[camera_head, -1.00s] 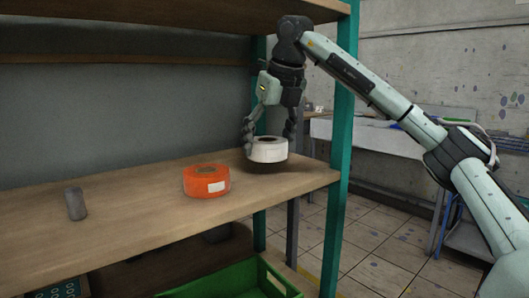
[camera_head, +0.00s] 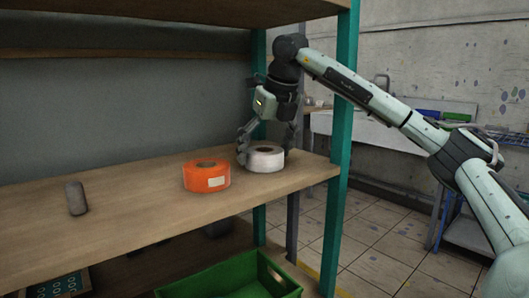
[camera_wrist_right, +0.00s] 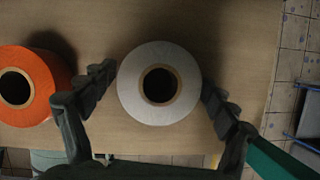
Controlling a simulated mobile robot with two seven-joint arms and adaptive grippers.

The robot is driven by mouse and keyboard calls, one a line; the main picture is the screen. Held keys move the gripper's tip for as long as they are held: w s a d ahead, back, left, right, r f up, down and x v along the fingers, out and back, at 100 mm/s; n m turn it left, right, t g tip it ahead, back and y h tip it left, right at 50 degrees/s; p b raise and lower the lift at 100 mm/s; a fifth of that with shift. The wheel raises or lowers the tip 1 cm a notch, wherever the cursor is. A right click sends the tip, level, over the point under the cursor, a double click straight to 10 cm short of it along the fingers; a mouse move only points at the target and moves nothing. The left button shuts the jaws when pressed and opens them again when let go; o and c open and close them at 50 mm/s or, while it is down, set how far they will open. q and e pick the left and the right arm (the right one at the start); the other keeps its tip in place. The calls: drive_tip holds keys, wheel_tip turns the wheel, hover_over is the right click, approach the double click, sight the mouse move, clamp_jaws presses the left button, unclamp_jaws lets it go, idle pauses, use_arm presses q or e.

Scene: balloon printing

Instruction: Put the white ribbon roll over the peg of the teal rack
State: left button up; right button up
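The white ribbon roll (camera_head: 266,163) lies flat on the wooden shelf near its right end, its hole facing up. My right gripper (camera_head: 267,147) is above it with one finger on each side. In the right wrist view the white roll (camera_wrist_right: 133,105) sits between the spread fingertips (camera_wrist_right: 158,80); a slight gap shows at the left finger, and the right one is very close to it or touching. A short grey cylinder (camera_head: 77,198), possibly the peg, stands on the left part of the shelf. The teal rack post (camera_head: 343,120) stands at the shelf's right end. My left gripper is out of view.
An orange roll (camera_head: 195,180) lies just left of the white roll; it also shows in the wrist view (camera_wrist_right: 45,75). An upper shelf (camera_head: 150,12) hangs overhead. A green crate (camera_head: 235,280) is below. The shelf (camera_head: 130,215) is clear between the grey cylinder and the orange roll.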

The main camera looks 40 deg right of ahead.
idle(0.3)
drive_tip(key=shift+r, duration=0.3)
drive_tip(key=v, duration=0.4)
drive_tip(key=shift+r, duration=0.15)
drive_tip(key=s+b, duration=0.1)
drive_tip(key=s, duration=0.7)
drive_tip(key=shift+a+r+b, duration=0.1)
drive_tip(key=shift+a+b, duration=0.05)
drive_tip(key=shift+b, duration=0.25)
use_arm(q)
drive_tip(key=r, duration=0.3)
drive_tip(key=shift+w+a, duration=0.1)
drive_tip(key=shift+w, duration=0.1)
use_arm(e)
drive_tip(key=s, duration=0.4)
drive_tip(key=shift+s+a+r, duration=0.1)
drive_tip(key=shift+s+a, duration=0.1)
